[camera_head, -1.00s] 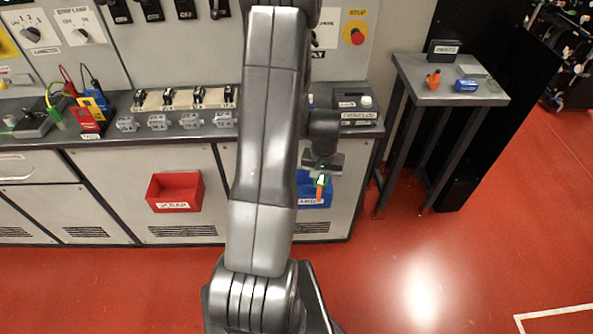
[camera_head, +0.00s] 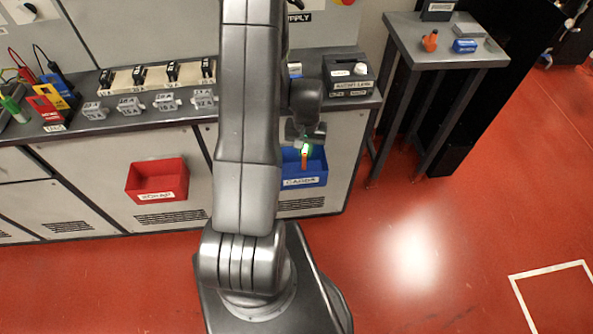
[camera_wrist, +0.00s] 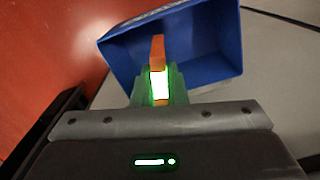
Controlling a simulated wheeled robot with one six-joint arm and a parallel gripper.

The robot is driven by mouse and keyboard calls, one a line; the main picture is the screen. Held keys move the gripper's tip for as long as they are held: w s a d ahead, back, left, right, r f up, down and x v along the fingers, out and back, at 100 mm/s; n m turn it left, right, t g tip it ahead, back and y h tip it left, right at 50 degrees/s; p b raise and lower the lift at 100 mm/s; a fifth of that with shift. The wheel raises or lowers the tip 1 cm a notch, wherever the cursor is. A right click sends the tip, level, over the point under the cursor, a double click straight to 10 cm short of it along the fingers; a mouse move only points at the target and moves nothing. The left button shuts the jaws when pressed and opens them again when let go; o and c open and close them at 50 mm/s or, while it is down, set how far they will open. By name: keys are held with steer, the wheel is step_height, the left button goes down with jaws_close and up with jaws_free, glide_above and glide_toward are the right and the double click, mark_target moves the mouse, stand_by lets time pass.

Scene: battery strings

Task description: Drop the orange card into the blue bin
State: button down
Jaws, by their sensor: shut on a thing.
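The orange card (camera_wrist: 157,48) is gripped in my gripper (camera_wrist: 159,88), and its free end points away from the jaws. In the wrist view the card shows against the inside of the blue bin (camera_wrist: 215,38). In the head view the blue bin (camera_head: 310,180) hangs on the cabinet front, its label facing out. My gripper (camera_head: 305,147) is at the bin's upper opening there, with the orange card (camera_head: 304,160) hanging below it. My arm hides the bin's left part. I cannot tell whether the card's tip is below the rim.
A red bin (camera_head: 157,182) hangs on the cabinet to the left. The worktop above holds several grey connectors (camera_head: 130,106) and a dark device (camera_head: 347,76). A side table (camera_head: 440,52) with small items stands at the right. The red floor in front is clear.

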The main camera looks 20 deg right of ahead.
steer(key=shift+f, duration=0.6)
steer(key=c, duration=1.4)
jaws_free()
steer(key=shift+o, duration=0.2)
steer(key=shift+r, duration=0.1)
step_height(320, 180, up, 14)
steer(key=shift+f, duration=0.2)
